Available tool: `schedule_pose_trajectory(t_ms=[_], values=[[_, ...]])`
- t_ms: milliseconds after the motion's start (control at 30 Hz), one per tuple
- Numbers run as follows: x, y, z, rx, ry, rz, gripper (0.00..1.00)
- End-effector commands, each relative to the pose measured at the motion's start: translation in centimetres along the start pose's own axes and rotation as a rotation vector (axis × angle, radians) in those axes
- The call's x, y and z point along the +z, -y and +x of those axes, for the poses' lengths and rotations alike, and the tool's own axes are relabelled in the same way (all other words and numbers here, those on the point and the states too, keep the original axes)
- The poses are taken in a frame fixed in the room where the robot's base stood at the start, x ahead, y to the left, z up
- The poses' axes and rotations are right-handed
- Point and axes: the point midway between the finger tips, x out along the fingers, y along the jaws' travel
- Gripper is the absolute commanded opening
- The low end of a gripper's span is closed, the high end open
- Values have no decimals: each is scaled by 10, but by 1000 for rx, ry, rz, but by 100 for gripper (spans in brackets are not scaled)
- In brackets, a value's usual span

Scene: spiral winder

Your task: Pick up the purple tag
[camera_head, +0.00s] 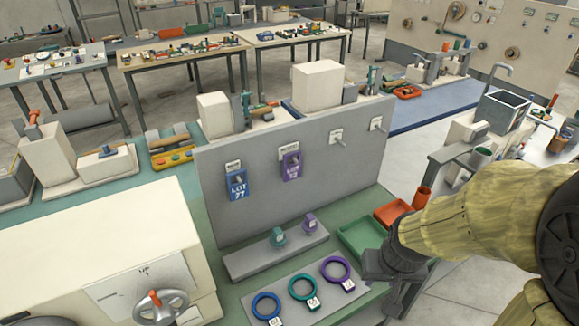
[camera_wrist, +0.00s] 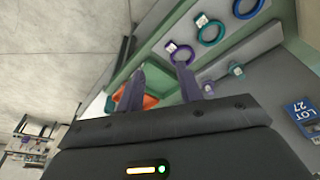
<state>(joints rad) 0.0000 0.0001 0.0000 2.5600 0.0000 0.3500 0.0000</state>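The purple tag (camera_head: 291,166) hangs on a hook on the upright grey panel (camera_head: 350,150), to the right of a blue lot tag (camera_head: 237,184). The blue tag also shows at the right edge of the wrist view (camera_wrist: 303,116); the purple tag is not seen there. My gripper (camera_head: 398,294) is low at the right side of the bench, in front of the panel and apart from the tag. In the wrist view my gripper (camera_wrist: 160,68) has its two fingers spread, with nothing held between them.
Blue (camera_head: 266,306), teal (camera_head: 303,288) and purple (camera_head: 336,270) rings lie on a grey board. Small teal (camera_head: 278,236) and purple (camera_head: 310,222) pieces stand on a ledge below the tags. Green (camera_head: 362,238) and orange (camera_head: 393,212) trays sit near my arm. Two panel hooks (camera_head: 337,137) are bare.

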Motion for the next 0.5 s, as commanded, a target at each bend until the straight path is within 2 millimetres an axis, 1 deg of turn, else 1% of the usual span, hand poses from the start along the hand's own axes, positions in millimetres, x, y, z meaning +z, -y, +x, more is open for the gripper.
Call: schedule_pose_trajectory(t_ms=[33, 67, 200, 267, 300, 367, 467, 500], values=[[0, 0, 0, 0, 0, 0, 36], [0, 0, 0, 0, 0, 0, 38], [-5, -1, 4, 3, -17, -9, 66], [-12, -1, 10, 6, -42, -25, 78], [-19, 2, 15, 8, -67, -47, 81], [-33, 2, 25, 10, -117, -77, 81], [-63, 4, 45, 5, -230, -144, 81], [-77, 6, 52, -2, -283, -174, 81]])
